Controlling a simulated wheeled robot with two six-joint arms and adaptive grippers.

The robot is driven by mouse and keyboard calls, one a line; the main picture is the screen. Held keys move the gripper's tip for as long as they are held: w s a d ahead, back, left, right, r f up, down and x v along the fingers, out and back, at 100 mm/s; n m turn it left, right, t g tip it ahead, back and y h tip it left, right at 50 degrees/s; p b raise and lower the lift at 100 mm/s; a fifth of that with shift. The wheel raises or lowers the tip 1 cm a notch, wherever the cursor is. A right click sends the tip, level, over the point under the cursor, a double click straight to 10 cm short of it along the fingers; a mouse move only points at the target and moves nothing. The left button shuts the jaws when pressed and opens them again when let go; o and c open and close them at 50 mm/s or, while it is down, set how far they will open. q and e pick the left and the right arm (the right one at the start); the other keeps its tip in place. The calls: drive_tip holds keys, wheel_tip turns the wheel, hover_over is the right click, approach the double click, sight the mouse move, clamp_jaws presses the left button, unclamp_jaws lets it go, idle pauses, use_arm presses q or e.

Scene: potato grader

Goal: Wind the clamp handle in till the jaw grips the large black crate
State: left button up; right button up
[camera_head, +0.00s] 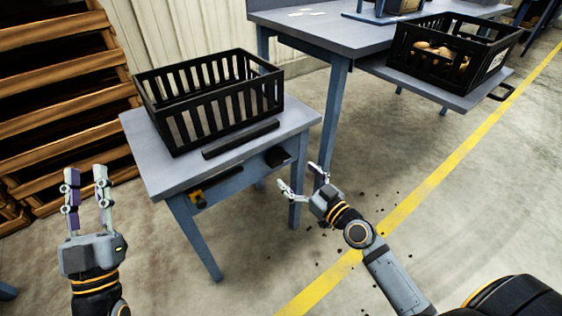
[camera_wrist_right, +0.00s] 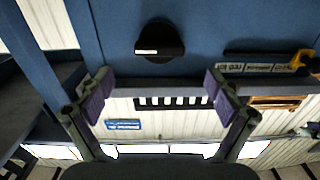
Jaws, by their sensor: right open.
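The large black crate (camera_head: 222,118) stands empty on a small blue-grey table. A dark jaw bar (camera_head: 240,139) lies along its front side; I cannot tell whether they touch. The black clamp handle (camera_head: 277,157) is a knob on the table's front face, and it also shows in the right wrist view (camera_wrist_right: 160,42) with a pale mark. My right gripper (camera_head: 301,177) is open and empty, in front of and below the handle. In the right wrist view its fingertips (camera_wrist_right: 156,88) are apart, with the handle beyond them. My left gripper (camera_head: 87,187) is open and empty, left of the table.
A yellow-ended item (camera_head: 197,197) sits on the table's front face, left of the handle. A larger bench (camera_head: 330,32) stands behind, with a second black crate (camera_head: 480,68) holding potatoes at right. Wooden pallets (camera_head: 60,75) stack at left. Floor before the table is open.

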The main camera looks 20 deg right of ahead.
sight(282, 162)
drive_tip(key=x, duration=0.6)
drive_tip(key=shift+w, duration=0.4)
drive_tip(key=shift+w+a, duration=0.25)
drive_tip(key=shift+w, duration=0.2)
use_arm(q)
drive_tip(key=f, duration=0.1)
drive_tip(key=w+f+g, duration=0.1)
drive_tip(key=f+g, duration=0.1)
drive_tip(key=f, duration=0.1)
drive_tip(key=shift+w+y, duration=0.3)
drive_tip(key=shift+w, duration=0.05)
drive_tip(key=shift+r, duration=0.1)
use_arm(e)
drive_tip(key=shift+c, duration=0.5)
drive_tip(key=c, duration=1.1)
use_arm(q)
drive_tip(key=shift+a, duration=0.1)
use_arm(e)
drive_tip(key=shift+o, duration=0.2)
